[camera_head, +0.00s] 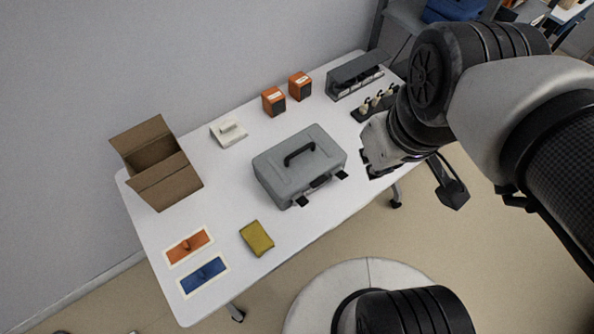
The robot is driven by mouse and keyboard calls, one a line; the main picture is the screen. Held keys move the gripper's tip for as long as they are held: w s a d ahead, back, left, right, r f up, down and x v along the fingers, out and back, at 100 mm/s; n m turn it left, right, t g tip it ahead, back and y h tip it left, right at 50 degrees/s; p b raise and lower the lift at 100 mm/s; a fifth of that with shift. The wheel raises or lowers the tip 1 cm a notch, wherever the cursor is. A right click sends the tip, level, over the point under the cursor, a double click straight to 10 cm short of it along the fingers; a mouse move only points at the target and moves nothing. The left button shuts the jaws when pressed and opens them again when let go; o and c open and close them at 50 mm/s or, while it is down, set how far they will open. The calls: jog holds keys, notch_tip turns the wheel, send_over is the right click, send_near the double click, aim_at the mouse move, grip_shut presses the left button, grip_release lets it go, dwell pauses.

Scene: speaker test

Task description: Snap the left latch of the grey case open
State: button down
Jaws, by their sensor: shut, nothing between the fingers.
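The grey case (285,171) lies closed on the white table, its black handle (300,153) on the lid. Two dark latches show at its front edge: the left latch (302,201) and the right latch (342,174). Both appear to jut out from the front edge; at this size I cannot tell whether either is snapped open. My gripper (367,165) is to the right of the case, nearer the right latch than the left and apart from the left latch. It is shut and empty. My wrist partly hides its fingers.
A yellow cloth-like block (257,238) lies in front of the case. An orange mat (188,246) and blue mat (203,277) are at front left.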

jog(key=w+a+f+n+g, duration=0.2)
jog(key=w+a+n, duration=0.1)
jog(key=w+n, duration=0.25)
jog(key=n+g+h+p, duration=0.15)
jog(key=n+g, duration=0.35)
jog(key=n, duration=1.1)
send_over(300, 204)
jog(key=w+a, duration=0.3)
jog(key=w, duration=0.2)
notch_tip(300, 204, down, 21)
jog(key=shift+a+r+h, duration=0.2)
jog(key=shift+h, duration=0.15)
jog(key=shift+f, duration=0.1)
jog(key=b+x, duration=0.5)
jog(key=x, duration=0.9)
